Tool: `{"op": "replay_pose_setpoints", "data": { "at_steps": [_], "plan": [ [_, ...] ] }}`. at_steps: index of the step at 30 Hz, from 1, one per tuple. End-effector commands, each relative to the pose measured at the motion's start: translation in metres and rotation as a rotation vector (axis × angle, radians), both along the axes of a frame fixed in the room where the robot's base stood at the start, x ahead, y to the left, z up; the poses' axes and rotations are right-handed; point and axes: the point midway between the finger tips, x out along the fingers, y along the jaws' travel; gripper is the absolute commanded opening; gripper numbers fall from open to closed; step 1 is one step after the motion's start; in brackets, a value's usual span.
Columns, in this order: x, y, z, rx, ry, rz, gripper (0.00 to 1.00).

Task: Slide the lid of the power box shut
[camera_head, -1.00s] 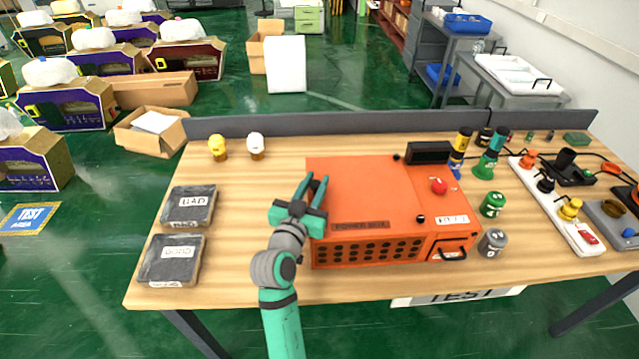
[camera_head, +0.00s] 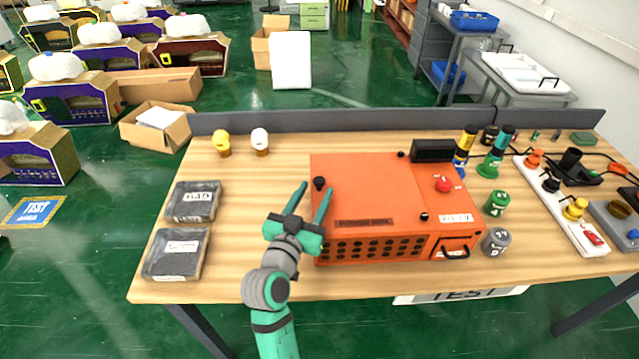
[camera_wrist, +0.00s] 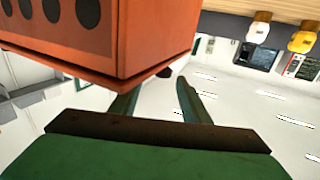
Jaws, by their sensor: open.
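The orange power box (camera_head: 370,245) sits mid-table, with round holes in its front. Its flat orange lid (camera_head: 365,185) covers the top left of the box, and no open gap shows. The wrist view shows the box's corner (camera_wrist: 120,45) close above the spread fingers (camera_wrist: 155,92).
Two dark labelled blocks (camera_head: 193,201) lie on the left of the table. Yellow (camera_head: 222,142) and white (camera_head: 260,141) capped items stand behind them. Green (camera_head: 497,203) and grey (camera_head: 496,241) canisters stand right of the box. A low dark panel (camera_head: 350,120) edges the table's back.

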Motion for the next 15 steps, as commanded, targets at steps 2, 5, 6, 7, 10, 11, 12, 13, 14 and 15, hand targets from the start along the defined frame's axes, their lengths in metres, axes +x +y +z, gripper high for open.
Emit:
{"op": "replay_pose_setpoints", "data": {
  "at_steps": [2,5,6,7,10,11,12,13,14,15],
  "plan": [
    [-0.015,0.006,0.0,-0.001,0.0,0.003,0.42],
    [-0.03,0.01,0.0,0.0,0.0,0.001,0.42],
    [-0.035,0.011,0.0,-0.001,-0.001,0.001,0.42],
    [-0.038,0.013,0.0,-0.001,0.0,0.001,0.42],
    [-0.046,0.015,0.0,-0.001,0.0,0.0,0.42],
    [-0.048,0.016,0.0,0.0,0.0,0.0,0.42],
    [-0.049,0.016,0.0,0.0,0.0,0.0,0.42],
    [-0.05,0.016,0.0,0.0,0.0,0.0,0.42],
    [-0.051,0.016,0.0,0.001,0.0,-0.001,0.42],
    [-0.051,0.016,0.0,0.001,0.0,-0.001,0.42]
  ]
}}
